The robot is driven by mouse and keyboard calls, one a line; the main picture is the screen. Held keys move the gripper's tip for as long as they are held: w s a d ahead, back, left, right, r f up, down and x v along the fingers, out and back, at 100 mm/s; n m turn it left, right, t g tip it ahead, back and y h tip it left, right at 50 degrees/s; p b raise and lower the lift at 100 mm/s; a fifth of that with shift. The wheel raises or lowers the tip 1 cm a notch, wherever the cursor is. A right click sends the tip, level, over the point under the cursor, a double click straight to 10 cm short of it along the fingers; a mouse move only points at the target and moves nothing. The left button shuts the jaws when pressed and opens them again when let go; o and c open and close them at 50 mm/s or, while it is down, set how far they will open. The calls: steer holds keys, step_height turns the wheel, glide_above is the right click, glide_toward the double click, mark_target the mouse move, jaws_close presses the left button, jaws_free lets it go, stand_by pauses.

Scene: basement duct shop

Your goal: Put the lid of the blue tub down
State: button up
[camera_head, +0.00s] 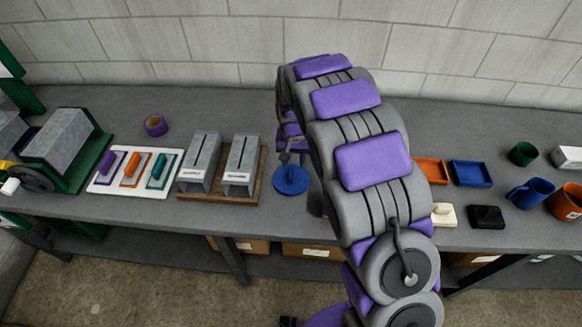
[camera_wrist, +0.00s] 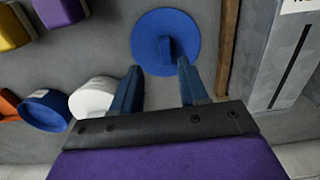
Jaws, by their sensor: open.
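A round blue lid (camera_wrist: 150,48) with a raised grip bar across its middle lies flat, apparently on the grey bench. It also shows in the head view (camera_head: 290,181), just right of the wooden rack. My gripper (camera_wrist: 159,65) is open, with its two blue fingers apart at the near edge of the lid. The grip bar stands beyond the fingertips, and nothing is held between them. In the head view my arm hides most of the gripper. A blue round container (camera_wrist: 45,111) stands left of the fingers in the wrist view; I cannot tell whether it is the tub.
A white round item (camera_wrist: 93,97) sits close beside the left finger. Yellow and purple items are at upper left. The wooden rack (camera_head: 220,190) with grey metal boxes (camera_head: 241,160) borders the lid. A white board (camera_head: 135,171) with coloured handles lies farther left.

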steer(key=s+d+r, duration=1.1)
steer(key=s+r, duration=0.4)
steer(key=s+d+r, duration=0.1)
steer(key=s+d, duration=0.1)
steer(key=s, duration=1)
steer(key=s+d+r+g, duration=0.1)
steer(key=s+d, duration=0.1)
steer(key=s, duration=1)
steer(key=shift+d+r+g, duration=0.25)
steer(key=shift+d+g, duration=0.05)
steer(key=shift+d, duration=0.05)
